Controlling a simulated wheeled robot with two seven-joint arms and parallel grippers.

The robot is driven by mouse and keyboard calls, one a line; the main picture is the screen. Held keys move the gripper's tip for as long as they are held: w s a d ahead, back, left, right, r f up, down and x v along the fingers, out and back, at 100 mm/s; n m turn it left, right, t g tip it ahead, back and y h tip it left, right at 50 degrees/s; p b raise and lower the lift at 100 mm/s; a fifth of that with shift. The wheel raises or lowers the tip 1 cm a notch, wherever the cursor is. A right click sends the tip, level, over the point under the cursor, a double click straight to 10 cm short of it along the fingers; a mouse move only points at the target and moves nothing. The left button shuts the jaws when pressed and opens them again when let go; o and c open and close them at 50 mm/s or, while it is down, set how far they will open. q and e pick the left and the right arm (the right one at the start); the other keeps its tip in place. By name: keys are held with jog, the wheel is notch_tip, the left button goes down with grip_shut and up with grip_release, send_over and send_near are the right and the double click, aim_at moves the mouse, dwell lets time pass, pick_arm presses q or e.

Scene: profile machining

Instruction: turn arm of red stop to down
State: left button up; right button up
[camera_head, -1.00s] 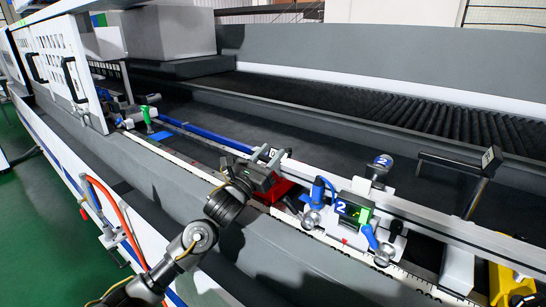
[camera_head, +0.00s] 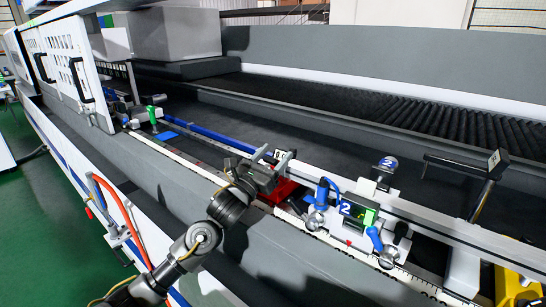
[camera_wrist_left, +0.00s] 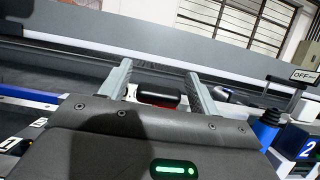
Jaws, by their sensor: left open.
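The red stop (camera_head: 284,191) sits on the rail, partly hidden behind my left gripper in the head view. My left gripper (camera_head: 274,157) is open above and beside it. In the left wrist view, my left gripper's two fingers (camera_wrist_left: 160,88) stand apart, one on each side of a dark rounded bar (camera_wrist_left: 159,95) with red just below it. This seems to be the red stop's arm; contact with the fingers cannot be told. The stop's lower part is hidden by the gripper body. My right gripper is not in view.
A green-handled stop (camera_head: 152,115) is further left. A black-topped post (camera_head: 490,165) rises at the right.

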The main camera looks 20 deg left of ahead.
pick_arm(q)
jog(key=b+v, duration=0.3)
jog(key=v, duration=0.8)
jog(key=shift+a, duration=0.2)
jog(key=shift+f, duration=0.1)
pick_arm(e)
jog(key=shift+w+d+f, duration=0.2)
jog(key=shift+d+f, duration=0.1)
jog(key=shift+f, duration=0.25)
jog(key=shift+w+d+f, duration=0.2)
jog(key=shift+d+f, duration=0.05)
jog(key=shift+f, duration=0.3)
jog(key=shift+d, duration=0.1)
